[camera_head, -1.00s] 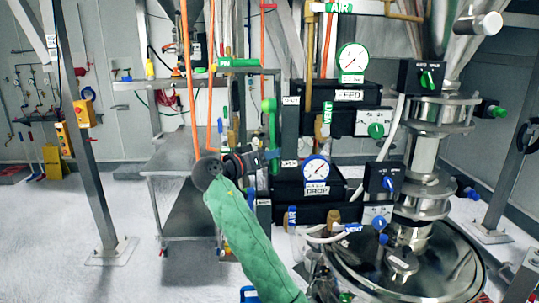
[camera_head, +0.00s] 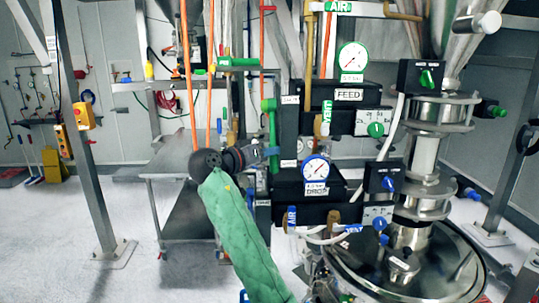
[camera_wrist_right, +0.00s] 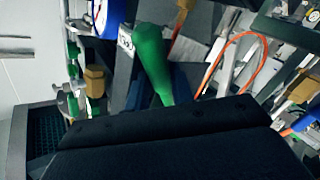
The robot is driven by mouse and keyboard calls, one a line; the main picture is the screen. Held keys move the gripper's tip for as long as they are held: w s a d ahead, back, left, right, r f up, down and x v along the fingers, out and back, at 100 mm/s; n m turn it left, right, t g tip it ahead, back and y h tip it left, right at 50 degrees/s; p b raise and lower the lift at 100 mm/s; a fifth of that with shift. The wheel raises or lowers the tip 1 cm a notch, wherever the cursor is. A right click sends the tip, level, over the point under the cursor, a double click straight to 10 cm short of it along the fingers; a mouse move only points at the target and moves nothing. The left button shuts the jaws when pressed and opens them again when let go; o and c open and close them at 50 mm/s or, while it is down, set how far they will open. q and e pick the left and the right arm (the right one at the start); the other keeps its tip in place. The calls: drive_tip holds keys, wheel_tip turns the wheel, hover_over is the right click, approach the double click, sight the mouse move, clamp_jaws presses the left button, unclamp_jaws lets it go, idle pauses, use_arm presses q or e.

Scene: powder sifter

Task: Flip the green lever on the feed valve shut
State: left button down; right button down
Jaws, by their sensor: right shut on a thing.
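The green lever (camera_head: 270,120) hangs long and upright at the left side of the FEED box (camera_head: 348,94) in the head view, its rounded knob at the top. My right gripper (camera_head: 271,151) comes from the left in a green sleeve and meets the lever's lower part. In the wrist view the thick green handle (camera_wrist_right: 152,60) runs down to the dark fingers (camera_wrist_right: 165,98), which are shut on it. The contact itself is partly hidden by the gripper body. My left gripper is not in view.
A DROP box (camera_head: 308,190) with a blue gauge sits just right of my gripper. A metal shelf (camera_head: 170,165) and orange hoses (camera_head: 187,80) stand at the left.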

drive_tip(key=c, duration=1.4)
unclamp_jaws()
drive_tip(key=shift+o, duration=1)
drive_tip(key=shift+w+a, duration=0.1)
drive_tip(key=shift+a, duration=0.05)
